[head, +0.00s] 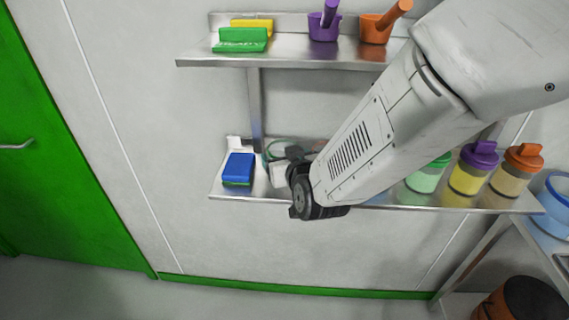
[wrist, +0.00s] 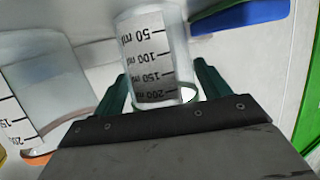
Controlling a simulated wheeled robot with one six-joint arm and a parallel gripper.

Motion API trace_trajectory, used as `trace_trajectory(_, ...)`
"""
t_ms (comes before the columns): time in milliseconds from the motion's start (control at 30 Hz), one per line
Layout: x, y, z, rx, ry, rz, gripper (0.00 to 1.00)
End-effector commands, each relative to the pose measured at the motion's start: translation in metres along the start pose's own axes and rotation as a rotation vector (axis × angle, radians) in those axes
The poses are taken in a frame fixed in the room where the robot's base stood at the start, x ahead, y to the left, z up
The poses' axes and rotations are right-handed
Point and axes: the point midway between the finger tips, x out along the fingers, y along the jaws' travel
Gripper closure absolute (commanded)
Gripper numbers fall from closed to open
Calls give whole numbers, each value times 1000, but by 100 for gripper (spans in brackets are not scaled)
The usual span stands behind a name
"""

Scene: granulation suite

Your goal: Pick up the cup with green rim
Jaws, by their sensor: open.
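The cup with green rim (wrist: 152,55) is a clear measuring cup with black millilitre marks. It stands between the two teal fingers of my gripper (wrist: 163,75) in the wrist view. The fingers are open, one on each side, with no clear grip on it. A bit of green shows at the cup's lower right edge there. In the head view a green rim (head: 284,144) shows on the lower shelf, mostly hidden behind my wrist. Whether the fingers touch the cup is not clear.
A second clear cup (wrist: 45,90) with an orange edge stands to the left in the wrist view. On the lower shelf (head: 262,190) are a blue block (head: 238,168) and several lidded bottles (head: 472,168). The upper shelf (head: 290,57) holds scoops and blocks.

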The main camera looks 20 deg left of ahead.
Motion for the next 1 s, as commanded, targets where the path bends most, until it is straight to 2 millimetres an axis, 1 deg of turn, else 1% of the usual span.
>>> trace_trajectory(33, 4, 0, 0, 0, 0, 0, 25)
trace_trajectory(100, 7, -1, 0, 0, -1, -1, 25)
trace_trajectory(300, 7, -2, 0, -1, -1, -3, 25)
trace_trajectory(367, 7, -2, 0, -1, -1, -3, 41)
trace_trajectory(400, 6, -2, 0, -1, -1, -3, 53)
trace_trajectory(433, 6, -2, 0, -1, -1, -3, 58)
trace_trajectory(833, 6, -2, -1, -1, 0, -3, 58)
trace_trajectory(1000, 4, 0, -9, 0, 2, -1, 58)
